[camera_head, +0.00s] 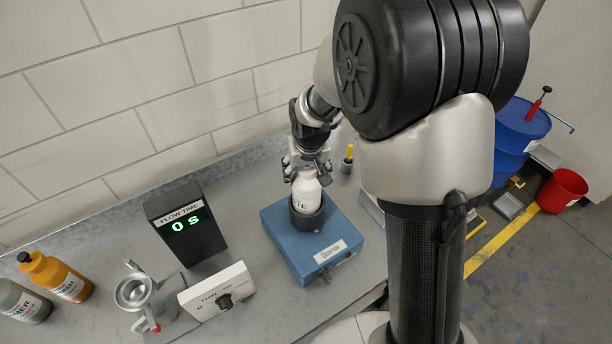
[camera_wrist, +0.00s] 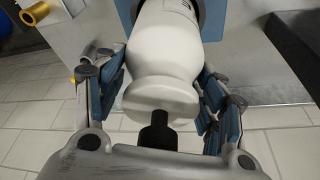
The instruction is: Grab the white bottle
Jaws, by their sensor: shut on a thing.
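The white bottle (camera_head: 306,190) stands upright in the dark round holder (camera_head: 308,214) on top of a blue box-shaped device (camera_head: 285,232). My gripper (camera_head: 307,172) reaches down from above and is shut on the upper part of the bottle. In the wrist view the bottle (camera_wrist: 165,60) fills the middle, with a dark cap or neck (camera_wrist: 158,132) near my palm. The blue-padded fingers of my gripper (camera_wrist: 165,85) lie on both sides of it. The bottle's lower end is hidden inside the holder.
A black timer (camera_head: 186,225) reads 0 s, left of the blue device. A white control box (camera_head: 217,290), a metal cup (camera_head: 135,292), an orange bottle (camera_head: 55,277) and a grey bottle (camera_head: 22,302) stand further left. A small yellow-topped item (camera_head: 348,160) is close behind.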

